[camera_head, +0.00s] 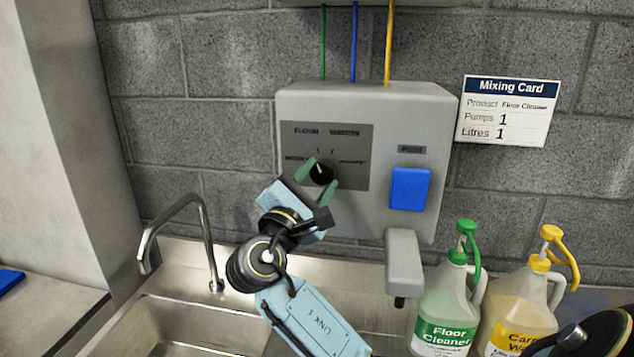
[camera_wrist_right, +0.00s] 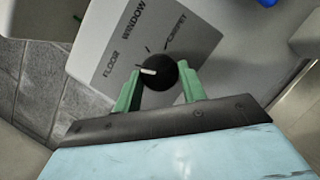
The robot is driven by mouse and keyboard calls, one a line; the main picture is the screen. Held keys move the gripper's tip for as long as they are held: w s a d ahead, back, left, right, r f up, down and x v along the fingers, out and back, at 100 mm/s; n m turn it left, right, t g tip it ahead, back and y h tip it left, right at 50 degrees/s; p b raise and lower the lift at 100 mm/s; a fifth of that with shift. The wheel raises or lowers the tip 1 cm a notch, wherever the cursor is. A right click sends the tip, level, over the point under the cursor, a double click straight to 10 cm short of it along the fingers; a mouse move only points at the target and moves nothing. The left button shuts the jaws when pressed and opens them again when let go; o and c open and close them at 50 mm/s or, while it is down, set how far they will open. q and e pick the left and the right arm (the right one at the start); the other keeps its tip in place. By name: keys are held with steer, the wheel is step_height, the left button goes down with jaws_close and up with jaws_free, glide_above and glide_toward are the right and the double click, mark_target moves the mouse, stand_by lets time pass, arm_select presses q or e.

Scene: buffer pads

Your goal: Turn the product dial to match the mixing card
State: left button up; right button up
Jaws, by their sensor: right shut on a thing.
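The product dial (camera_head: 321,173) is a black round knob with a white mark, on the dark panel of a grey wall dispenser (camera_head: 421,213). In the head view its mark points up and slightly left, roughly toward the FLOOR label; the exact alignment is unclear. My right gripper (camera_head: 319,182) has its green fingers on either side of the dial, shut on it. The right wrist view also shows the dial (camera_wrist_right: 160,74), with FLOOR, WINDOW and CARPET labels around it. The mixing card (camera_head: 505,111) on the wall reads Floor Cleaner, Pumps 1, Litres 1. My left gripper is out of view.
A blue button (camera_head: 410,189) is right of the dial, above a grey spout (camera_head: 403,262). Floor cleaner (camera_head: 446,310) and a yellow-topped bottle (camera_head: 522,305) stand at lower right. A tap (camera_head: 176,226) and steel sink (camera_head: 190,328) are at lower left.

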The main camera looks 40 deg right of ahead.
stand_by(0.3)
steer(key=o, duration=1)
steer(key=shift+c, duration=0.2)
steer(key=shift+a, duration=0.1)
steer(key=b+v, duration=0.3)
steer(key=v, duration=1)
steer(key=shift+s, duration=0.2)
